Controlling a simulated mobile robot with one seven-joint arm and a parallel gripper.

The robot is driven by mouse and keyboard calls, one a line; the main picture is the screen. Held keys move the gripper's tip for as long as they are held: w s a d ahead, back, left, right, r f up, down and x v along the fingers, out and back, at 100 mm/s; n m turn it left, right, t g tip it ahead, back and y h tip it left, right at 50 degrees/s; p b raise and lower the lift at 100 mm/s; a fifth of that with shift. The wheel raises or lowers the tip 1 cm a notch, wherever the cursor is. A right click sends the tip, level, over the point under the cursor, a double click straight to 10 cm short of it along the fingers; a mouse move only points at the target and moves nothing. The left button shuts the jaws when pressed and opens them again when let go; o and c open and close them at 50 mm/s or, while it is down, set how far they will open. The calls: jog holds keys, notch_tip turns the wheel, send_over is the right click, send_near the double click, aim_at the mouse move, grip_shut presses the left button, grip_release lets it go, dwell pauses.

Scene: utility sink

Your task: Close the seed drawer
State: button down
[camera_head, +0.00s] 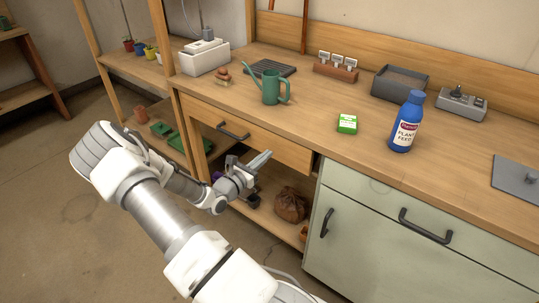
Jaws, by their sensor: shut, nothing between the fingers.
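The seed drawer (270,146) is the wooden drawer under the worktop, left of the green cabinet. It has a dark bar handle (232,131) on its front. Its front seems to stand out a little, with a dark gap at its right end; how far it is open is hard to tell. My gripper (264,158) is shut and empty, in front of the drawer's lower middle part, right of the handle. I cannot tell whether the fingertips touch the drawer front.
A green watering can (271,87), a green seed packet (347,123) and a blue plant feed bottle (407,122) stand on the worktop (310,105). A green cabinet (375,215) with dark handles adjoins on the right. A brown sack (291,205) lies on the shelf below.

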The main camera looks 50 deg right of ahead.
jog(key=a+p, duration=0.1)
jog(key=a, duration=1)
jog(key=shift+s+a+p, duration=0.2)
jog(key=shift+a+p, duration=0.1)
jog(key=shift+p, duration=0.05)
jog(key=s+a+r+m+t+y, duration=0.2)
jog(key=s+a+r+m+y, duration=0.3)
jog(key=a+r, duration=0.45)
jog(key=s+a+r+m+t+y, duration=0.1)
jog(key=s+a+r+m+y, duration=0.3)
jog(key=a+r+m+y, duration=0.5)
jog(key=s+a+r+m+t+y, duration=0.2)
jog(key=s+a+r+m+y, duration=0.2)
jog(key=a+r, duration=0.5)
notch_tip(320, 180, up, 13)
jog(key=a+p, duration=0.1)
jog(key=p, duration=1.2)
jog(key=shift+s+a+f, duration=0.2)
jog(key=shift+s+a, duration=0.05)
jog(key=shift+a, duration=0.05)
